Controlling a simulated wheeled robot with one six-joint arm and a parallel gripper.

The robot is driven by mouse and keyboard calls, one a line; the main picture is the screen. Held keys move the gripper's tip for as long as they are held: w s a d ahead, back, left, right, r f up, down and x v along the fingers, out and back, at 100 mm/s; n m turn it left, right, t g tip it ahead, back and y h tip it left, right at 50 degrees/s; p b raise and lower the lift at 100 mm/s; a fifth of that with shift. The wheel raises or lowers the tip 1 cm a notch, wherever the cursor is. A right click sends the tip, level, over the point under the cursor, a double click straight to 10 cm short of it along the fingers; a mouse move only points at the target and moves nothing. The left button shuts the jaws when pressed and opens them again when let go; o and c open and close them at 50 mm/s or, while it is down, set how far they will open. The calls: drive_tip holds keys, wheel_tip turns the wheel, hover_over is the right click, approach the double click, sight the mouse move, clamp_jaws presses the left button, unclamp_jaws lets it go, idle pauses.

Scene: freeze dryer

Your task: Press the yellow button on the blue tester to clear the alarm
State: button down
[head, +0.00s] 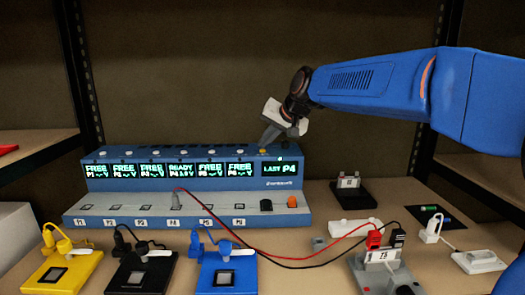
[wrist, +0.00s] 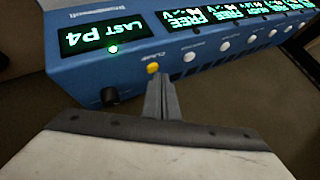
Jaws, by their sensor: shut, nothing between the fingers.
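The blue tester (head: 150,183) stands on the bench in the head view, with a row of lit displays and the right-hand one reading "LAST P4". The yellow button (wrist: 153,69) is on its top, near that display. It also shows in the head view (head: 263,152). My gripper (head: 266,141) is shut and empty, pointing down above the button. In the wrist view my closed fingertips (wrist: 160,82) are right beside the button, which stays visible. I cannot tell whether they touch the tester top.
White buttons (wrist: 190,57) line the tester's top beside the yellow one. A dark knob (wrist: 110,96) is near it. Yellow (head: 60,270), black (head: 138,275) and blue (head: 222,273) charger docks stand in front. Red and black leads cross the bench on the right.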

sight(265, 153)
drive_tip(key=shift+r, duration=0.35)
drive_tip(key=shift+r, duration=3)
